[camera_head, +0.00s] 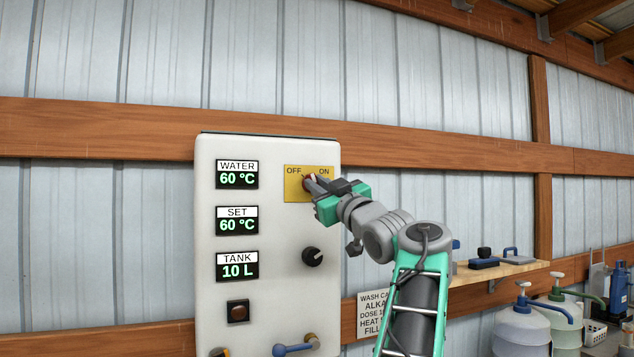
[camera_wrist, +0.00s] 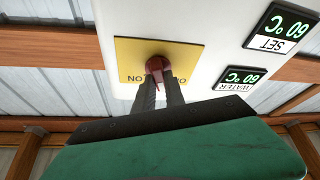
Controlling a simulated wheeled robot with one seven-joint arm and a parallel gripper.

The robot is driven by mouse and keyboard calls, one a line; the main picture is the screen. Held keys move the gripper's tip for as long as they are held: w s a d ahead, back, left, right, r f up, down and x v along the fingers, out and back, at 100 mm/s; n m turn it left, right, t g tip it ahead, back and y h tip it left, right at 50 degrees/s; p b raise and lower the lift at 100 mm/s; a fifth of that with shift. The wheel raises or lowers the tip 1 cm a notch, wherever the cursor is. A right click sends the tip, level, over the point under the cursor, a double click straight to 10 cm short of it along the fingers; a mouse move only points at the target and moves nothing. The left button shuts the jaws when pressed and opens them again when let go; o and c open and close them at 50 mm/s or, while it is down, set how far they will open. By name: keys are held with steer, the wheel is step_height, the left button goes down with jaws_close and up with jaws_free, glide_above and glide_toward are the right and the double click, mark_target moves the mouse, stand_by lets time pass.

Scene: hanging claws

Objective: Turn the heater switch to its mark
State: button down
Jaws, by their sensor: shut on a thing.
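The heater switch (camera_head: 309,182) is a red-brown knob on a yellow plate (camera_head: 293,192) marked OFF at left and ON at right. The plate sits at the upper right of a white control panel (camera_head: 270,310). My gripper (camera_head: 312,183) reaches in from the right and is shut on the switch. In the wrist view the knob (camera_wrist: 158,66) shows at the tips of my dark fingers (camera_wrist: 160,82), in front of the yellow plate (camera_wrist: 130,52). My fingers hide part of the knob and the lettering, so I cannot tell exactly where it points.
Displays (camera_head: 237,174) on the panel read WATER 60 °C, SET 60 °C and TANK 10 L. A black dial (camera_head: 312,257), a square button (camera_head: 238,312) and a blue-handled valve (camera_head: 295,347) are below. A wooden shelf (camera_head: 500,270) and pump jugs (camera_head: 522,330) stand at right.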

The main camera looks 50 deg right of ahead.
steer(key=n+y+p, duration=0.1)
steer(key=n, duration=0.1)
steer(key=n+y+p, duration=0.1)
steer(key=n, duration=0.1)
steer(key=n+y+p, duration=0.1)
steer(key=n, duration=0.1)
steer(key=shift+r+n, duration=0.25)
steer(key=shift+n, duration=0.05)
steer(key=c, duration=1.4)
jaws_free()
steer(key=shift+f, duration=0.15)
steer(key=b+v, duration=0.3)
steer(key=v, duration=0.4)
steer(key=shift+s, duration=0.35)
